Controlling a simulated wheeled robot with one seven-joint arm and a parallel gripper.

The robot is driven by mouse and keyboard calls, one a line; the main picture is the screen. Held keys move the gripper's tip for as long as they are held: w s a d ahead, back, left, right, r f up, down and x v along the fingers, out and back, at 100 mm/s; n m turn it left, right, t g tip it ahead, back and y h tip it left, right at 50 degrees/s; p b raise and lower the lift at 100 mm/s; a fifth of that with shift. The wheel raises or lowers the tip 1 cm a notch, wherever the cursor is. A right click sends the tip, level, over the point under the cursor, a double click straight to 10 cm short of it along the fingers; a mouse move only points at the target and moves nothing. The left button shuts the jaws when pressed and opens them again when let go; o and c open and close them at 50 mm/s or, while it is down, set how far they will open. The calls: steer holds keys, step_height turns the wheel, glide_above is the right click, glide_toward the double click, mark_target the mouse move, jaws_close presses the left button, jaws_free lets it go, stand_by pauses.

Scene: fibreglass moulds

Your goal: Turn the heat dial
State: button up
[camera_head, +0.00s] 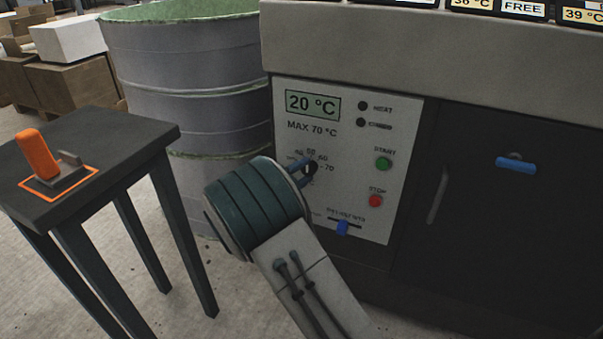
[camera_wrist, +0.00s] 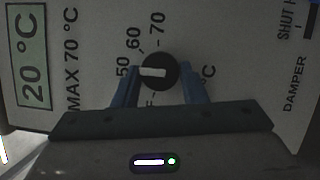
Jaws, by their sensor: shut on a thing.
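The heat dial is a round black knob with a white pointer bar. In the wrist view the heat dial (camera_wrist: 158,71) sits between the two blue fingers of my gripper (camera_wrist: 158,88), with the pointer towards the side marked 50 and 60. In the head view the heat dial (camera_head: 311,168) is partly hidden by my gripper (camera_head: 304,170), which reaches the control panel from the front left. My gripper is shut on the dial. The display (camera_head: 312,105) reads 20 °C, with MAX 70 °C printed below it.
The panel has a green start button (camera_head: 383,163), a red stop button (camera_head: 375,201) and a blue damper slider (camera_head: 343,227). A dark door with a blue handle (camera_head: 516,164) is at right. A small table (camera_head: 130,136) with an orange-handled tool (camera_head: 37,155) stands at left, before a large drum (camera_head: 190,60).

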steer(key=o, duration=1)
steer(key=shift+a, duration=0.1)
steer(key=shift+c, duration=0.2)
steer(key=r+p+v, duration=0.1)
steer(key=p+v, duration=0.2)
steer(key=v, duration=1)
steer(key=shift+s+a+f+p, duration=0.25)
steer(key=shift+s+f+p, duration=0.1)
steer(key=shift+f, duration=0.15)
steer(key=shift+r, duration=0.1)
steer(key=s+d+r+m+g+y+p, duration=0.2)
steer(key=s+d+r+m+g+p, duration=0.15)
steer(key=d+r+g+p, duration=0.55)
steer(key=s+d+r+m+g+y+p, duration=0.1)
steer(key=s+d+r+m+g+p, duration=0.4)
steer(key=d+r, duration=0.7)
steer(key=s+d+r+m+t+y+p, duration=0.1)
steer(key=s+d+r+y+p, duration=0.2)
steer(key=s+r+p, duration=0.4)
steer(key=s+d+r+m+t+y+p, duration=0.1)
steer(key=s+d+r+m+y+p, duration=0.1)
steer(key=s+d+r+y+p, duration=0.2)
steer(key=s+r+y+p, duration=0.2)
steer(key=s+r+p, duration=0.2)
steer(key=r+p, duration=0.2)
steer(key=shift+r+t+y+p, duration=0.3)
steer(key=shift+r+t, duration=0.1)
steer(key=shift+r, duration=0.05)
